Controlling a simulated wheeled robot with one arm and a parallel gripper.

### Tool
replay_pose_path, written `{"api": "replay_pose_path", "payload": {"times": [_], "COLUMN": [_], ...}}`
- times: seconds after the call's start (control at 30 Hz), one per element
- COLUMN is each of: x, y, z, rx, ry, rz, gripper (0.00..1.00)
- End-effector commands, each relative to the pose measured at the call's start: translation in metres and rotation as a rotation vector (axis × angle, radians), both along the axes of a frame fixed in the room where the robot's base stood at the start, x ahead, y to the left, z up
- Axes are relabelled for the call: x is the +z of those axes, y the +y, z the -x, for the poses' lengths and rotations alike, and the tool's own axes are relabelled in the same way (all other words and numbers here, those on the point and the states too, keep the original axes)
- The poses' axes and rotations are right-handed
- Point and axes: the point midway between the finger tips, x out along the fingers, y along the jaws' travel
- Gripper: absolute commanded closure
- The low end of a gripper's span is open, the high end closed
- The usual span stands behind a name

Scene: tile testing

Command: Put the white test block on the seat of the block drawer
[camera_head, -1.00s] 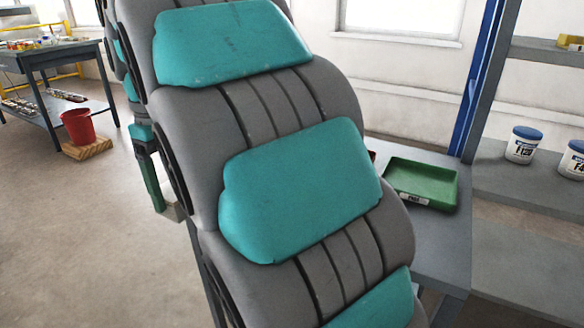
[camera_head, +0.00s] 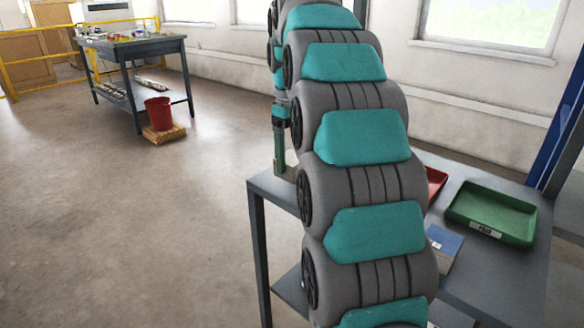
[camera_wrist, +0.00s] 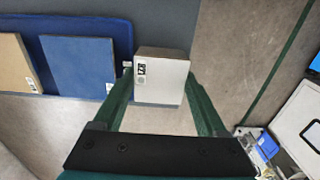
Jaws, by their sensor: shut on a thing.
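In the head view a green part of my gripper (camera_head: 280,148) shows at the left of my arm, by the table's far left corner.
The grey table (camera_head: 510,262) holds a green tray (camera_head: 492,207), a red tray (camera_head: 434,184) and a blue tile (camera_head: 443,240). The wrist view shows a blue tile (camera_wrist: 78,66) and a tan tile (camera_wrist: 16,66). A red bucket (camera_head: 158,113) stands far off. The left floor is clear.

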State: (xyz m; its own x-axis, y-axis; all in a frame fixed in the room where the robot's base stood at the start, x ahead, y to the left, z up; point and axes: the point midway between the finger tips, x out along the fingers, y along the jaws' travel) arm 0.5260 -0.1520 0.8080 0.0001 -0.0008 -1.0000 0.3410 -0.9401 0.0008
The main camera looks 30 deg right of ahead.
Motion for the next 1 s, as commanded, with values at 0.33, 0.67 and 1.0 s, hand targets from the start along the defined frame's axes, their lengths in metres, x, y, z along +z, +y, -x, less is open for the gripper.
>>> {"api": "replay_pose_path", "payload": {"times": [0.33, 0.67, 1.0], "x": [-0.027, -0.035, -0.038], "y": [0.0, 0.0, 0.0], "z": [0.001, 0.0, 0.0], "rx": [0.001, 0.001, 0.001], "ry": [0.002, 0.001, 0.0], "rz": [0.0, -0.001, -0.001], "gripper": [0.74, 0.74, 0.05]}}
